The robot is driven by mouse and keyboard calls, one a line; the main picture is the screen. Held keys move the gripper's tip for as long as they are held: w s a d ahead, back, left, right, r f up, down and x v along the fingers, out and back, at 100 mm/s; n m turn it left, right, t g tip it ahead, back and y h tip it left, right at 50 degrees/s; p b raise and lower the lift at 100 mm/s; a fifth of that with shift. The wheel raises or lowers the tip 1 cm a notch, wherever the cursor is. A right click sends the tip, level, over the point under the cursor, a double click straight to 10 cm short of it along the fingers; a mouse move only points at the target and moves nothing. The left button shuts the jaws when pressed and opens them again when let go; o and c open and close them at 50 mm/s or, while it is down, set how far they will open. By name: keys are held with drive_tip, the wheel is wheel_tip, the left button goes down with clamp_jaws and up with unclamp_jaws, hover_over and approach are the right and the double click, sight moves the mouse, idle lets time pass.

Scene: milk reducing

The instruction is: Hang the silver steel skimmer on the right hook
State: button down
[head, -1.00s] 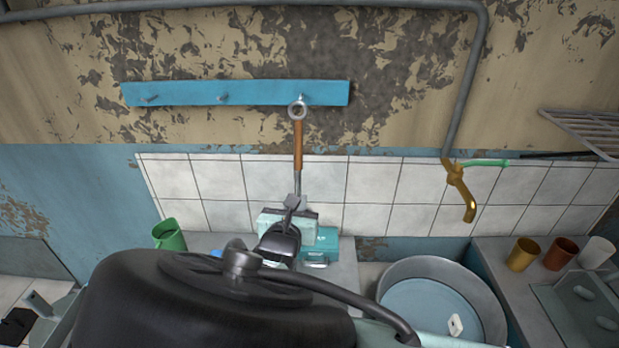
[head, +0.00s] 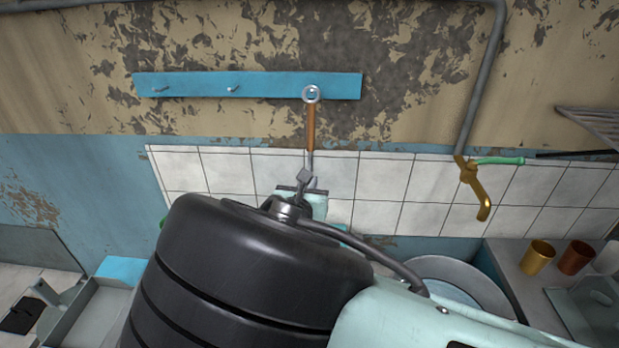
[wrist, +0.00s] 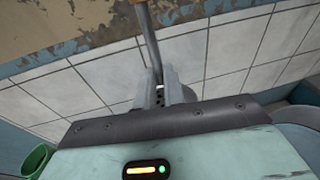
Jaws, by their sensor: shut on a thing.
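The skimmer hangs upright in my grip, with a metal ring (head: 311,94) on top, a brown handle (head: 310,128) and a grey shaft (head: 310,162). In the wrist view the shaft (wrist: 149,45) runs down between the fingers of my gripper (wrist: 160,90), which is shut on it. My gripper also shows in the head view (head: 305,180), partly behind my arm. The skimmer's lower end is hidden. The ring overlaps the right hook's place on the blue rack (head: 200,85); I cannot tell whether the ring is around the hook or in front of it.
The rack's left hook (head: 160,89) and middle hook (head: 233,88) are bare. A brass tap (head: 476,190) juts out at the right. A basin (head: 455,270) and cups (head: 538,257) stand below it. A green mug (wrist: 36,160) is at lower left in the wrist view.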

drive_tip(key=shift+a+f+b+x, duration=0.15)
drive_tip(key=shift+b+x, duration=0.2)
drive_tip(key=shift+x, duration=0.45)
drive_tip(key=shift+a+f+b+x, duration=0.1)
drive_tip(key=shift+b+x, duration=0.25)
drive_tip(key=shift+x, duration=0.4)
drive_tip(key=shift+a+f+b+x, duration=0.15)
drive_tip(key=shift+b+x, duration=0.2)
drive_tip(key=shift+x, duration=0.45)
drive_tip(key=shift+d, duration=0.1)
drive_tip(key=c, duration=1.4)
unclamp_jaws()
drive_tip(key=shift+c, duration=0.2)
